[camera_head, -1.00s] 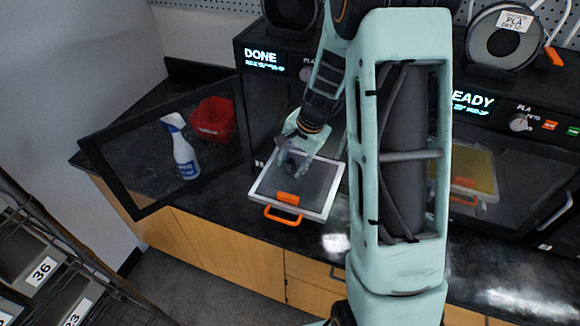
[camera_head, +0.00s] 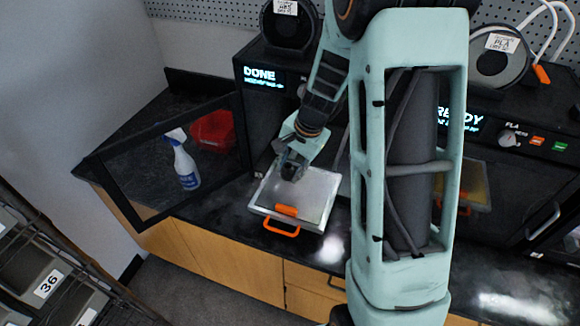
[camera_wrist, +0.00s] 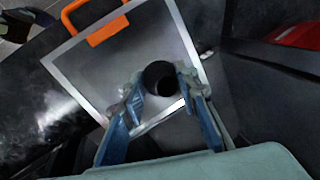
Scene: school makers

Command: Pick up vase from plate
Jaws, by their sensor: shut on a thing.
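The vase (camera_wrist: 158,76) is a small dark, round piece between my fingertips in the wrist view. My gripper (camera_wrist: 162,92) is shut on it, with one blue-grey finger on each side. The plate (camera_wrist: 120,75) is a grey square sheet with a pale rim and an orange handle, lying beneath the vase. In the head view, my gripper (camera_head: 291,172) is over the back left part of the plate (camera_head: 318,186). The vase is hard to make out there among the fingers. I cannot tell whether it still touches the plate.
An open, dark-framed printer door (camera_head: 143,221) stands left of the plate. A spray bottle (camera_head: 186,168) and a red bin (camera_head: 213,132) show behind its glass. The printer marked DONE (camera_head: 262,77) is behind my gripper. Black counter lies around the plate.

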